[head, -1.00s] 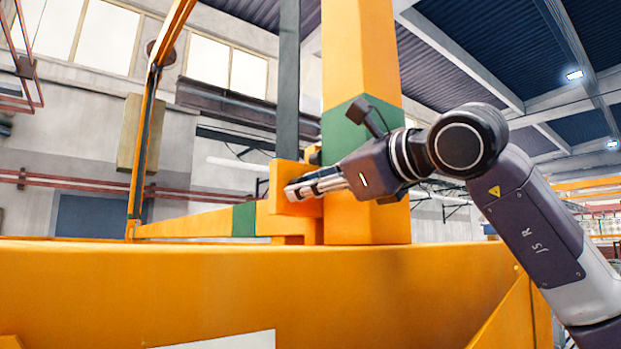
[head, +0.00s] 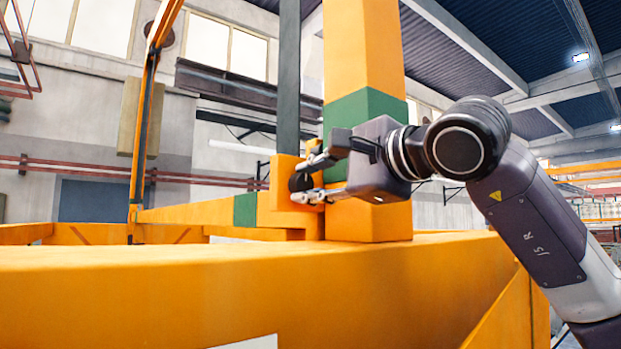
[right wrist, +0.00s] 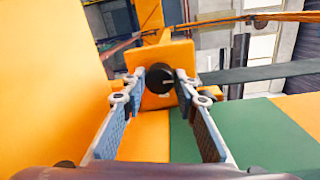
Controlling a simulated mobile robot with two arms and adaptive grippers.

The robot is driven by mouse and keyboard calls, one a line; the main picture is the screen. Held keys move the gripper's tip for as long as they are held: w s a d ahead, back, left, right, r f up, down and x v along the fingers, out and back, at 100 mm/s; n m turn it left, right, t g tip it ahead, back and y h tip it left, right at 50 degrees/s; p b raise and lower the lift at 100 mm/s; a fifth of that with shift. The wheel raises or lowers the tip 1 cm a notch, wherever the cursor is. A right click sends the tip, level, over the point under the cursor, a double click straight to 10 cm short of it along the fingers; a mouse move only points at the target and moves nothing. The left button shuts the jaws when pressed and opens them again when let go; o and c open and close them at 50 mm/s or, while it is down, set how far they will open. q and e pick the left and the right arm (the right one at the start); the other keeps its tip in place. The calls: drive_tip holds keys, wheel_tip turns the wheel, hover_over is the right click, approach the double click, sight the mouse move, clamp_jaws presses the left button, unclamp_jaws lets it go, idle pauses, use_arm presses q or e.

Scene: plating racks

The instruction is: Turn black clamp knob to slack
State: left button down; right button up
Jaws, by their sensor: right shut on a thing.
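The black clamp knob (head: 298,183) sits on the face of an orange block (head: 281,171) beside the green-banded post. In the right wrist view the round knob (right wrist: 159,78) shows a pale line on its face, pointing to the right. My right gripper (head: 303,181) is shut on the knob, one finger above it and one below in the head view. In the right wrist view the fingers lie left and right of the knob. My left gripper is not in view.
A thick orange post (head: 365,60) with a green band stands right behind my right gripper. A wide orange beam (head: 250,275) runs across the front below it. A dark grey upright bar (head: 289,90) rises behind the block.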

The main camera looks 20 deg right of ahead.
drive_tip(key=shift+n, duration=0.3)
drive_tip(key=o, duration=0.9)
drive_tip(key=v, duration=1.2)
